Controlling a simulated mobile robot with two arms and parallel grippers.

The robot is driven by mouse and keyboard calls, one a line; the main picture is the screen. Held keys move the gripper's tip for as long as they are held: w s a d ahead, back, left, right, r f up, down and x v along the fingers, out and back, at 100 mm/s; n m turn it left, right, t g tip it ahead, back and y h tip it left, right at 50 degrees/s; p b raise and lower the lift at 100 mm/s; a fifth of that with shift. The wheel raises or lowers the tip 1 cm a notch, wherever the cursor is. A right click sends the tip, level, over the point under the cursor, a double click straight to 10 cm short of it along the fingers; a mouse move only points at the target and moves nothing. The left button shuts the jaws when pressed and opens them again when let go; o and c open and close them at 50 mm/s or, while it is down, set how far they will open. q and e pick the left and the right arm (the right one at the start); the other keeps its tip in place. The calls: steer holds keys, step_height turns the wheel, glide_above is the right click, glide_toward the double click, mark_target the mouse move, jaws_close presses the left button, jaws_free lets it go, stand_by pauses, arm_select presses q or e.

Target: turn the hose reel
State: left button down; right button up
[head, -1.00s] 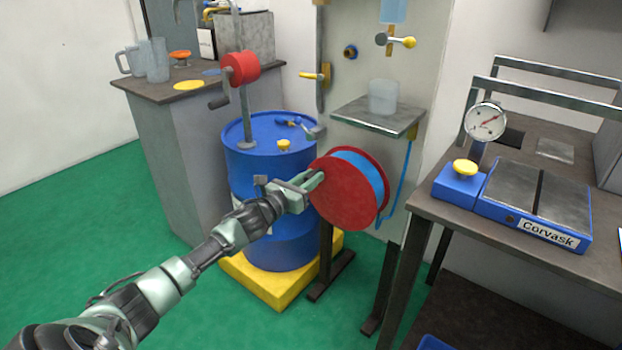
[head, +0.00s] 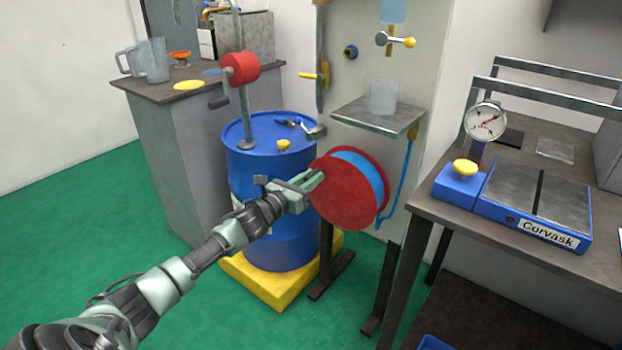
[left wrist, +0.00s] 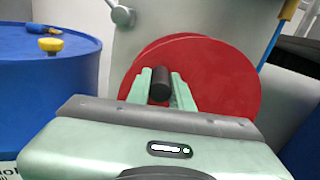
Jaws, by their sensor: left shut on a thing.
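The hose reel (head: 343,203) has red side discs with blue hose wound between them. In the left wrist view the red disc (left wrist: 225,75) fills the upper middle. My left gripper (head: 314,181) is at the upper left part of the near red disc. In the left wrist view its two fingers (left wrist: 160,88) are on either side of a dark reel handle (left wrist: 160,80), shut on it. My right gripper is not in view.
A blue drum (head: 272,225) on a yellow base (head: 262,284) stands just behind my left gripper. A shelf (head: 378,117) with a clear cup is above the reel. A workbench (head: 437,212) with a blue scale is at the right. Green floor is free at left.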

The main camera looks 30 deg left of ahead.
arm_select(q)
steer(key=shift+d, duration=0.1)
stand_by(0.6)
